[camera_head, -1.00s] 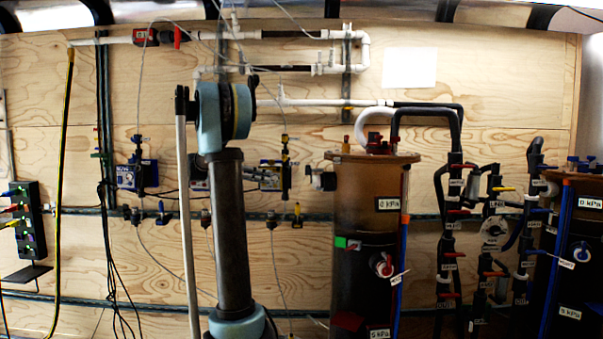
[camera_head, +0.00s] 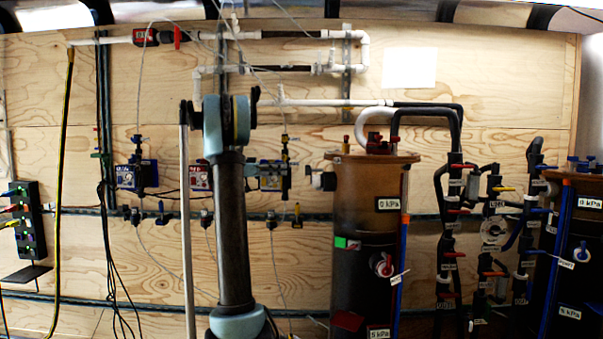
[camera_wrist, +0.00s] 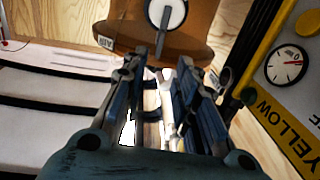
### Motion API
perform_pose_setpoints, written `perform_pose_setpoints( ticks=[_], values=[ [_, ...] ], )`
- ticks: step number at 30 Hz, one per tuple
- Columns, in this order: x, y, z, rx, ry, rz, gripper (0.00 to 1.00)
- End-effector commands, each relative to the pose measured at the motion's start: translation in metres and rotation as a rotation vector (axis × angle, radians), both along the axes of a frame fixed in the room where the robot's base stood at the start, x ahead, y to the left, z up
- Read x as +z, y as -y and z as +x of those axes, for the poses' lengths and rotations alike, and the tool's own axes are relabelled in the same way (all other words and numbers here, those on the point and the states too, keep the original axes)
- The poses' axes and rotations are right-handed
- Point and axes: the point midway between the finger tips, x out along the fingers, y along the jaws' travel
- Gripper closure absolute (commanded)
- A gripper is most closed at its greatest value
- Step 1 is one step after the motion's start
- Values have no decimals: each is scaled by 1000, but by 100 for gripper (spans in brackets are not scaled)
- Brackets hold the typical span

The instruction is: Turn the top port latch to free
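In the wrist view, a round white port (camera_wrist: 168,12) sits on a brown curved tank wall (camera_wrist: 205,35) at the top. A narrow dark latch lever (camera_wrist: 164,32) lies across its face. My gripper (camera_wrist: 168,70) points toward the port from below. Its two dark fingers are apart, with a visible gap between them and nothing clearly held. The fingertips appear just short of the lever; I cannot tell the exact distance. In the head view, my gripper is not visible. A white port with a red part (camera_head: 383,265) shows on the middle tank (camera_head: 372,190) there.
A yellow-labelled panel with a gauge (camera_wrist: 286,66) stands close to the right of my gripper. White and black banded surfaces (camera_wrist: 45,110) lie at left. In the head view, dark pipes with valves (camera_head: 455,230) stand between the middle tank and the right tank (camera_head: 588,230).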

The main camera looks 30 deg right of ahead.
Motion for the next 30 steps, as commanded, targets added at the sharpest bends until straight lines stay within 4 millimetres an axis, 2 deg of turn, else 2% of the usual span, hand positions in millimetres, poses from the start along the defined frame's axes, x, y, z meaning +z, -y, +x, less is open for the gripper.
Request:
perform_pose_setpoints(
  ticks=[9, 15, 21, 30],
  values=[
    [0, 51, -26, -3, -1, 0, 72],
    [0, 74, -37, -1, -1, 0, 72],
    [0, 85, -43, -1, -1, 0, 72],
    [0, 86, -43, 0, -1, 0, 72]
  ],
)
